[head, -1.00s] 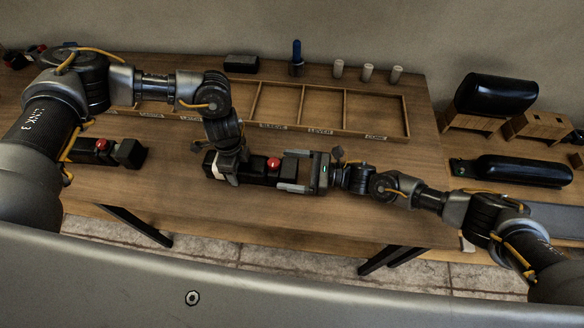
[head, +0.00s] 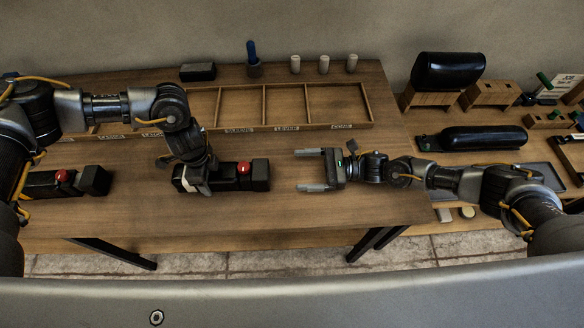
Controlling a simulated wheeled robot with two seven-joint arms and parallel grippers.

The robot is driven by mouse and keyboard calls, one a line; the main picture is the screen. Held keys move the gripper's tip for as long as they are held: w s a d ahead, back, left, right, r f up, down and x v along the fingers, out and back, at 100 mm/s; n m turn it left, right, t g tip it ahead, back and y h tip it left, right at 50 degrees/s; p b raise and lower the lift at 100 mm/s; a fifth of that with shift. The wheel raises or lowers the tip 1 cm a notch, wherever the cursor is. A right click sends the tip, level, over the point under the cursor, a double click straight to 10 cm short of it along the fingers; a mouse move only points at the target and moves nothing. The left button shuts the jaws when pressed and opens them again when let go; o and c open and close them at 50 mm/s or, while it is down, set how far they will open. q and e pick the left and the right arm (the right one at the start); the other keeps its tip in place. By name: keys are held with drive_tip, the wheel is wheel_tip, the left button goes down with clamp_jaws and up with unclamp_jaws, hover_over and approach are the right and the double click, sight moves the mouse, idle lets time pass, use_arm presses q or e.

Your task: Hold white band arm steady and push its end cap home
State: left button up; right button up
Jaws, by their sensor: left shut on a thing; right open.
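The white band arm (head: 226,177) lies on the bench, a black bar with a white band (head: 186,181) near its left end and a red button (head: 244,167) on top. My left gripper (head: 196,178) comes down from above and is shut on it near the band; its fingertips are partly hidden. The black end cap (head: 261,176) is at the right end of the arm and looks flush with it, though a small gap would be hard to tell. My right gripper (head: 310,171) is open and empty, fingers pointing left, clear of the cap by a short stretch of bare bench.
A second black arm with a red button (head: 62,176) lies at the left. A wooden divided tray (head: 285,127) stands behind. A black block (head: 198,72), a blue-handled tool (head: 252,58) and white cylinders (head: 324,64) line the back. Black cushions (head: 447,71) are on the right.

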idle(0.4)
use_arm(q)
drive_tip(key=o, duration=1.5)
drive_tip(key=shift+r, duration=0.1)
wheel_tip(320, 180, up, 12)
drive_tip(key=shift+f, duration=0.1)
